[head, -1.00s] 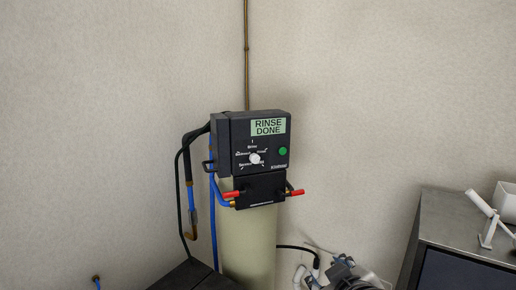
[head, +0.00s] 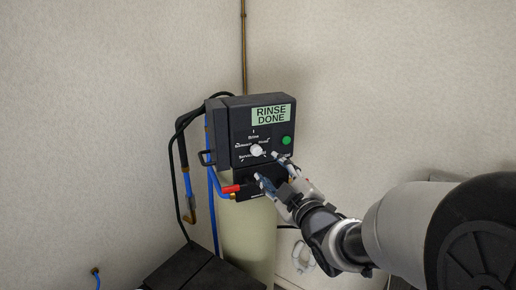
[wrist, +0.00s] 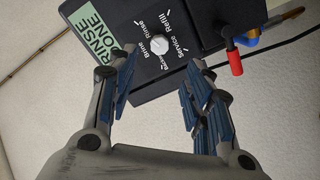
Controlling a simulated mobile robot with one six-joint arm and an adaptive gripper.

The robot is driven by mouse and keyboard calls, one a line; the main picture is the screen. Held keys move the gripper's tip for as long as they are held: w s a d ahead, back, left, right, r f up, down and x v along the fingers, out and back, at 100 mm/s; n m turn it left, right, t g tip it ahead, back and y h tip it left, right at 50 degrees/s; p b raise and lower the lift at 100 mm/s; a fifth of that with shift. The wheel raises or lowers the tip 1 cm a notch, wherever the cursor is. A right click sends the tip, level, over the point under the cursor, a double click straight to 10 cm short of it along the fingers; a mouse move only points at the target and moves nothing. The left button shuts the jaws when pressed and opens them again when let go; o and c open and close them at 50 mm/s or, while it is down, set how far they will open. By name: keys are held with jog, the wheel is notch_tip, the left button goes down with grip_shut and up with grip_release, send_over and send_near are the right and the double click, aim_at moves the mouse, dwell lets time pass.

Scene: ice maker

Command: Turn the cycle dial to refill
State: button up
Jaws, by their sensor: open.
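The cycle dial is a small round white knob (head: 257,150) on the front of a black control head (head: 243,113), whose display reads "RINSE DONE". In the wrist view the knob (wrist: 160,43) is ringed by labels, among them Brine, Rinse, Refill and Service. The Refill label (wrist: 172,24) shows there; the gripper covers its area in the head view. I cannot tell which label the knob points to. My gripper (head: 267,167) is open and empty, just below and right of the knob. In the wrist view the knob appears just beyond the gap between the fingertips (wrist: 164,65).
A green button (head: 287,140) sits right of the dial. A red-handled valve (head: 231,188) sticks out at lower left, with blue hoses (head: 213,205) beside it. The pale tank (head: 247,240) stands below.

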aim_at(257, 152)
jog(key=p+x, duration=0.1)
jog(key=x, duration=0.9)
jog(key=shift+w, duration=0.4)
jog(key=shift+r, duration=0.1)
jog(key=shift+c, duration=0.5)
jog(key=c, duration=1)
